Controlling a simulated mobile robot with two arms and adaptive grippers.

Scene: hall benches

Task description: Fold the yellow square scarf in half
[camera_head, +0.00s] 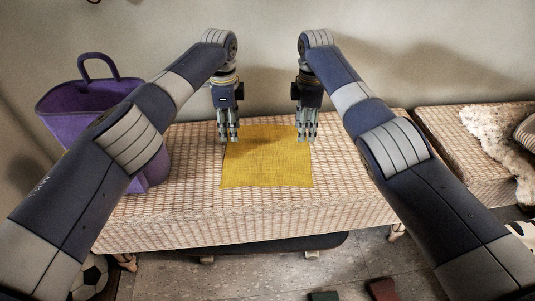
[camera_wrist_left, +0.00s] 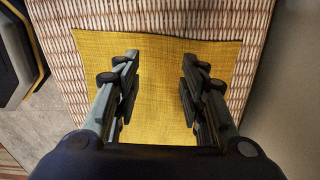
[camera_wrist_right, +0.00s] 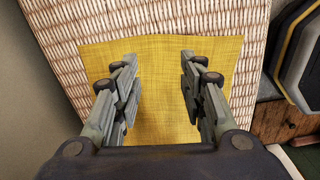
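The yellow square scarf (camera_head: 267,160) lies flat and spread out on the wicker bench (camera_head: 350,190). It also shows in the left wrist view (camera_wrist_left: 158,75) and in the right wrist view (camera_wrist_right: 160,75). My left gripper (camera_head: 229,138) is over the scarf's far left corner, pointing down. My right gripper (camera_head: 307,137) is over the far right corner, pointing down. In the wrist views the fingers of the left gripper (camera_wrist_left: 160,75) and the right gripper (camera_wrist_right: 160,75) are apart, with only scarf showing between them. I cannot tell whether the fingertips touch the cloth.
A purple bag (camera_head: 70,115) stands at the bench's left end, behind my left arm. A second wicker bench (camera_head: 450,140) at the right holds a whitish fleece (camera_head: 495,140). The wall is close behind. The bench front beside the scarf is clear.

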